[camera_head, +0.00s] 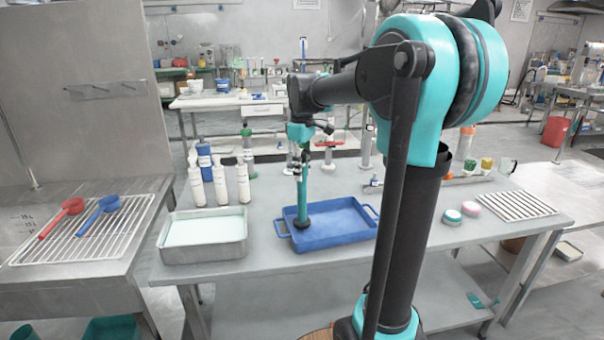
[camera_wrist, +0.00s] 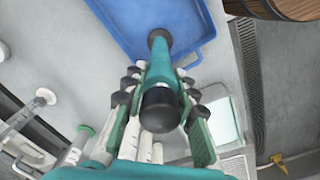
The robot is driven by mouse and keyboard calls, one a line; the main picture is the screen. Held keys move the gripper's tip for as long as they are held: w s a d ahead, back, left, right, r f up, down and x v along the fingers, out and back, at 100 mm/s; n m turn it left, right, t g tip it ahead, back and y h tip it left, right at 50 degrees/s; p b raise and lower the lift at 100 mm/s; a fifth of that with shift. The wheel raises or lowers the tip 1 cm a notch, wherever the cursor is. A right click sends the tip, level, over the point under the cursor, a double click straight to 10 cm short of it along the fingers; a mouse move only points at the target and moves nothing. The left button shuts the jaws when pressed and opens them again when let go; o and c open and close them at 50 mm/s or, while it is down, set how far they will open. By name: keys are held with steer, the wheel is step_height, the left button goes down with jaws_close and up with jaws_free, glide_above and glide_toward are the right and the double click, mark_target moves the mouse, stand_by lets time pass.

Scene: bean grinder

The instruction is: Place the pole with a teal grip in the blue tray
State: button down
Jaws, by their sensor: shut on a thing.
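My gripper (camera_head: 300,166) is shut on the pole with a teal grip (camera_head: 302,198), which hangs upright below the fingers. The pole's dark lower end appears inside the blue tray (camera_head: 349,234), toward its left side. I cannot tell whether it touches the tray floor. In the wrist view the pole (camera_wrist: 160,62) lies between the fingers, its black top cap toward the camera and its far end over the blue tray (camera_wrist: 112,18). The rest of the tray looks empty, though my arm hides part of its right side.
A metal pan (camera_head: 203,250) of pale liquid stands left of the tray, with several white bottles (camera_head: 220,185) behind it. Right are small round containers (camera_head: 453,216) and a white rack (camera_head: 516,205). A wire rack (camera_head: 100,228) holds red and blue scoops on the left counter.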

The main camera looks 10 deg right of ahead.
steer(key=shift+f, duration=0.65)
steer(key=c, duration=1.2)
jaws_free()
step_height(320, 180, up, 12)
steer(key=shift+r, duration=0.1)
steer(key=s+d+f+m+t, duration=0.1)
steer(key=s+f+m, duration=0.2)
steer(key=s+f, duration=0.4)
steer(key=s+d+f+m+t, duration=0.1)
steer(key=s+f, duration=0.6)
steer(key=f, duration=0.7)
steer(key=s+d+f+m+t, duration=0.2)
steer(key=s+f+m, duration=0.4)
steer(key=f, duration=0.5)
steer(key=shift+s+d+f, duration=0.25)
steer(key=shift+s+d, duration=0.3)
steer(key=shift+s, duration=0.45)
